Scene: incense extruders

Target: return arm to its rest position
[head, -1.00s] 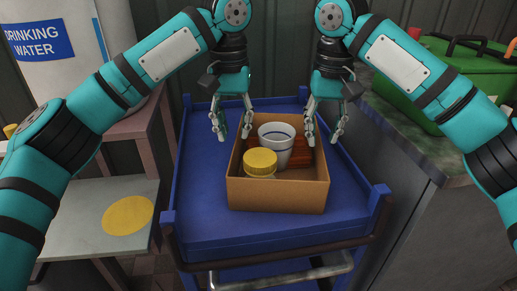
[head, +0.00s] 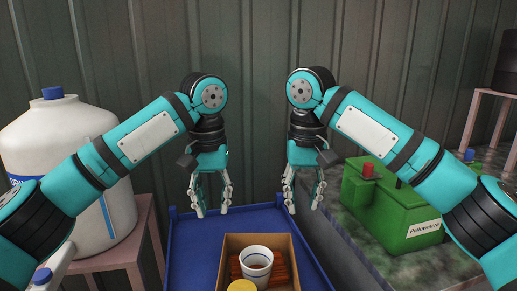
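My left gripper (head: 210,212) hangs fingers down on the left, above the blue cart's far part. Its fingers are apart with nothing between them. My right gripper (head: 305,208) hangs fingers down on the right, near the cart's far right edge. Its fingers are also apart and empty. Neither gripper touches the cardboard box (head: 285,242) that stands on the blue cart (head: 195,255).
A large white water jug (head: 75,145) stands on a pinkish stand (head: 140,240) at left. A green machine (head: 385,205) with a red knob sits on a counter (head: 350,235) at right. A grey corrugated wall (head: 250,80) is behind. The cart's left part is clear.

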